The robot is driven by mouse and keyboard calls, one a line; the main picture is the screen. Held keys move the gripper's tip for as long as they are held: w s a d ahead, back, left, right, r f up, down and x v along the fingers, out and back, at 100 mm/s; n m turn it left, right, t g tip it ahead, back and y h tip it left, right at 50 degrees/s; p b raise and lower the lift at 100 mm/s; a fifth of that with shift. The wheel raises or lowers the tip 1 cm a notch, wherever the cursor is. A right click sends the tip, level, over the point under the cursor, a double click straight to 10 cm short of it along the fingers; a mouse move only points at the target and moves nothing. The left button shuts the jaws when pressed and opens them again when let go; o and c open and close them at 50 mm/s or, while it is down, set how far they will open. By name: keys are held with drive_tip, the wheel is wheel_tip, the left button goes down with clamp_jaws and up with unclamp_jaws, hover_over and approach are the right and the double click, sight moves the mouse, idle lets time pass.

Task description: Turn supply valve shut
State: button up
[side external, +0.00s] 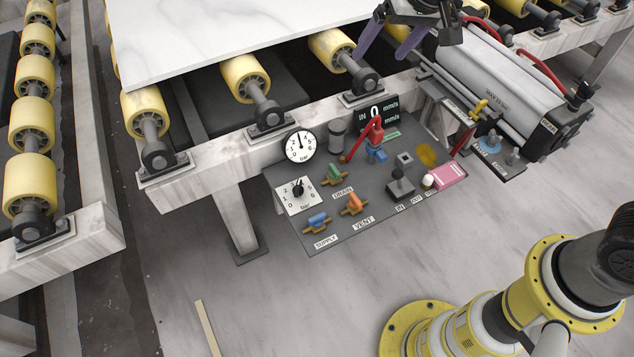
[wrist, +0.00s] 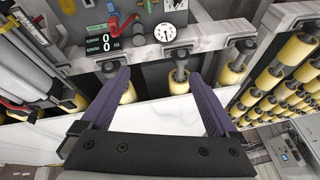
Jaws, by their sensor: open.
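The supply valve (side external: 318,219) has a blue handle on a brass body. It sits at the near left corner of the grey control panel (side external: 372,222), behind the SUPPLY label, in the side view. Its handle looks roughly in line with the body. My gripper (side external: 388,48) is at the top of the side view, well above and away from the valve, over the rollers. Its two purple fingers are spread apart and empty; the wrist view also shows my gripper (wrist: 159,77) open. I cannot make out the supply valve in the wrist view.
A green drain valve (side external: 334,173) and an orange vent valve (side external: 353,204) stand close to the supply valve. A white slab (side external: 190,40) lies on yellow rollers.

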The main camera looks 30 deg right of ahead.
drive_tip(key=w+a+f+g, duration=0.1)
drive_tip(key=w+a+f, duration=0.2)
drive_tip(key=a+f, duration=0.35)
drive_tip(key=n+g+h, duration=0.1)
drive_tip(key=n+g, duration=0.1)
drive_tip(key=g, duration=0.2)
hover_over(317, 216)
wheel_tip(317, 216, down, 24)
wheel_tip(317, 216, down, 14)
drive_tip(key=shift+r, duration=0.15)
drive_tip(key=c, duration=1.4)
